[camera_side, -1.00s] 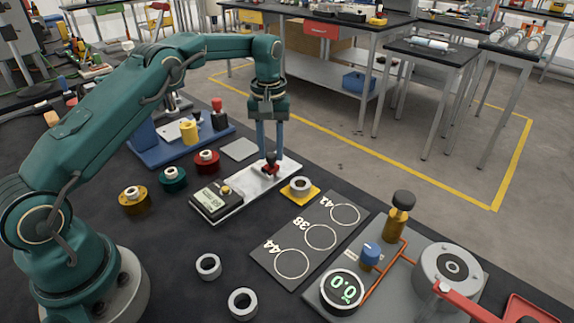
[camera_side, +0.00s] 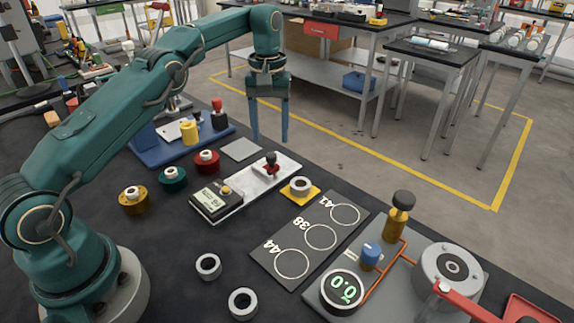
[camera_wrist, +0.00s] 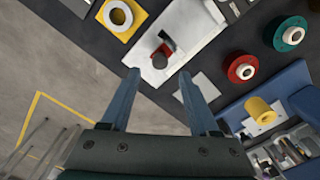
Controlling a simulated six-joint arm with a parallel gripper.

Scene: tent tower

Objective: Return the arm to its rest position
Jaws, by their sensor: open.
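My gripper (camera_side: 269,138) is open and empty, with its two blue fingers pointing down and spread apart. It hangs in the air above and behind the white plate (camera_side: 262,187) that carries a small red part with a black knob (camera_side: 271,164). In the wrist view the fingers of my gripper (camera_wrist: 160,80) are wide apart with nothing between them, and the red part with its black knob (camera_wrist: 163,50) stands on the plate beyond the fingertips. My teal arm reaches out from its base at the left.
A grey ring sits on a yellow square (camera_side: 300,188). Flanged spools, a blue tray (camera_side: 170,152), loose grey rings (camera_side: 208,266), a marked mat (camera_side: 310,240) and a gauge rig (camera_side: 342,290) share the dark bench. The air around my gripper is clear.

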